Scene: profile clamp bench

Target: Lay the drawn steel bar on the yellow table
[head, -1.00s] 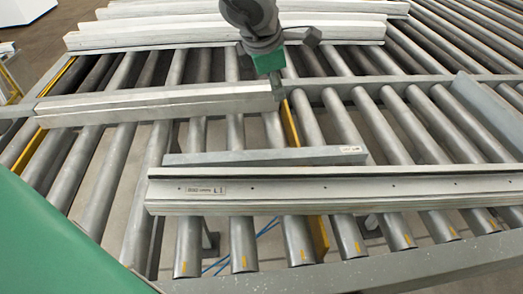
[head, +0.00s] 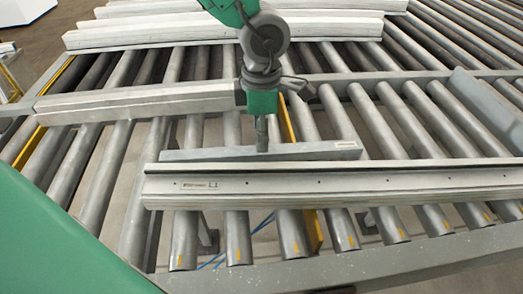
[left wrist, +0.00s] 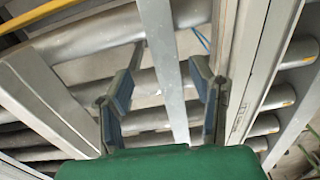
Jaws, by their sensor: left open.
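A plain grey steel bar (head: 310,151) with a small label at its right end lies across the rollers, just behind a long pale profile; it looks like the drawn steel bar. My left gripper (head: 262,147) points down at the middle of this bar. In the left wrist view the gripper (left wrist: 167,64) is open, and the bar (left wrist: 163,45) runs between its two fingers with gaps on both sides. Whether the fingertips reach below the bar's top is unclear. No yellow table is recognisable. My right gripper is not in view.
The long grooved profile (head: 330,186) lies close in front of the bar. Another pale profile (head: 135,104) lies behind to the left, and several more (head: 220,32) at the back. A yellow strip (head: 288,120) stands between rollers (head: 375,122). Bare rollers show to the right.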

